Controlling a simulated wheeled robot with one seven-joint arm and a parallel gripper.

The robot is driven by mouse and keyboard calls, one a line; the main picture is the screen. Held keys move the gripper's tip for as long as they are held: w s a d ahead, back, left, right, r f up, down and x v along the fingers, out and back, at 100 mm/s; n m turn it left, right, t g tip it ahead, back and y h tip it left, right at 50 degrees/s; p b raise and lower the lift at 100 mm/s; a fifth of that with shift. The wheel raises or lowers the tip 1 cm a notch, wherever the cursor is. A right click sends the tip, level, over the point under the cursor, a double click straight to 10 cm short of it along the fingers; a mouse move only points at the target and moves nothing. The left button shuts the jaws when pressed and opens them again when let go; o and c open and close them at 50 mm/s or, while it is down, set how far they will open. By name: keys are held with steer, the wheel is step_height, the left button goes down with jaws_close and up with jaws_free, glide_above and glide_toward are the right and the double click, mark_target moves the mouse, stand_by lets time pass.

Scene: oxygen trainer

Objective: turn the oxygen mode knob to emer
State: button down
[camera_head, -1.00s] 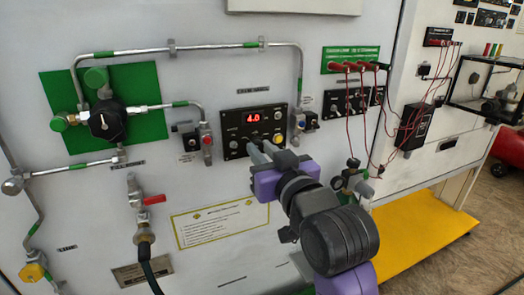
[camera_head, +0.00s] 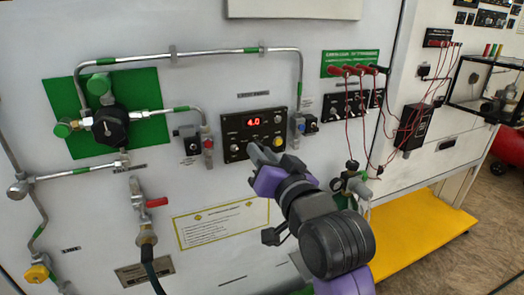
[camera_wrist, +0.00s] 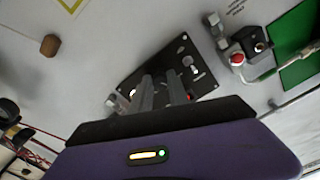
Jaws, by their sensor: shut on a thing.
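The black control panel (camera_head: 232,132) on the white wall has a lit red display (camera_head: 253,121), a yellow button (camera_head: 279,142) and small knobs. My gripper (camera_head: 257,150) reaches its grey fingers to the panel's lower middle, below the display. The fingers are shut on a small knob there, which they hide, so I cannot read its pointer or label. In the wrist view the panel (camera_wrist: 203,80) appears tilted, with my gripper's two fingers (camera_wrist: 164,88) against its face and a narrow gap between them.
A valve with a red cap (camera_head: 208,143) is left of the panel, and one with a blue cap (camera_head: 301,127) is to its right. Red cables (camera_head: 366,110) hang further right. A yellow-bordered placard (camera_head: 220,222) lies below.

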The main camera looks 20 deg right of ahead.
steer(key=shift+m+p, duration=0.3)
steer(key=shift+m, duration=8.1)
steer(key=c, duration=1.3)
jaws_free()
steer(key=shift+o, duration=0.2)
steer(key=s+b, duration=0.1)
steer(key=s, duration=0.6)
steer(key=shift+s, duration=0.4)
